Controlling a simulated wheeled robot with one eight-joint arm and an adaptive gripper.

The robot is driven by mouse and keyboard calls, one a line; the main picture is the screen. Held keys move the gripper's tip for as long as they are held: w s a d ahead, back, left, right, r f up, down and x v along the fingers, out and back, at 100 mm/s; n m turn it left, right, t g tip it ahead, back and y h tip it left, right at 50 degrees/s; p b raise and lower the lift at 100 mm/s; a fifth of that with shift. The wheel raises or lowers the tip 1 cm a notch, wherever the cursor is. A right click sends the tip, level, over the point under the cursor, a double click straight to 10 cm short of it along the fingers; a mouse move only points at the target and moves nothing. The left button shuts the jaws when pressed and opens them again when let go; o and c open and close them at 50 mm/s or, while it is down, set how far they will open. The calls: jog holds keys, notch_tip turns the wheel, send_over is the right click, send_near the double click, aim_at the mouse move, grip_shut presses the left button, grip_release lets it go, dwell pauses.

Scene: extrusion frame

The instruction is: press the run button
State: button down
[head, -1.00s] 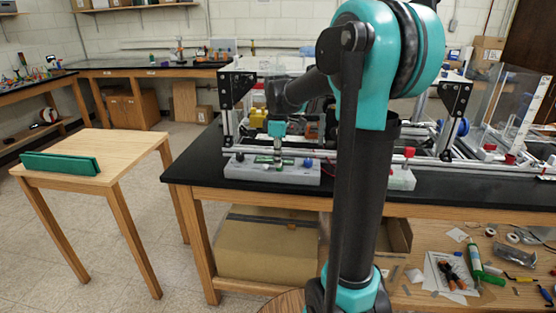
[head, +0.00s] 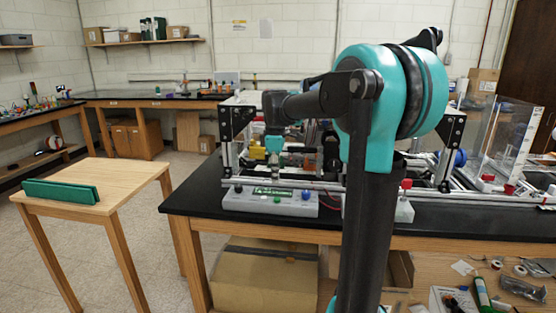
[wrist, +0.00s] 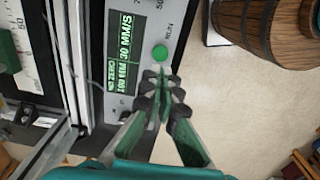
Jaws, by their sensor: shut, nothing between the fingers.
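The run button (wrist: 160,53) is a round green button beside the "RUN" label in the wrist view. It sits on the grey control box (wrist: 165,15), beside a lit green display (wrist: 124,50) that reads "30 MM/S". In the head view the green button (head: 277,199) shows on the front of the control box (head: 235,201), at the bench edge. My gripper (wrist: 163,72) is shut and empty, its tips just short of the button in the wrist picture. In the head view my gripper (head: 274,174) hangs above the box, apart from it.
A blue knob (head: 306,195) sits at the box's right end. A red mushroom button (head: 406,184) on another grey box is farther right. An aluminium extrusion frame (head: 330,184) stands behind. A wooden table (head: 125,180) with a green object is at left.

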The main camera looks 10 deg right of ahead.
notch_tip(320, 180, up, 7)
jog(key=shift+r, duration=0.15)
dwell(0.4)
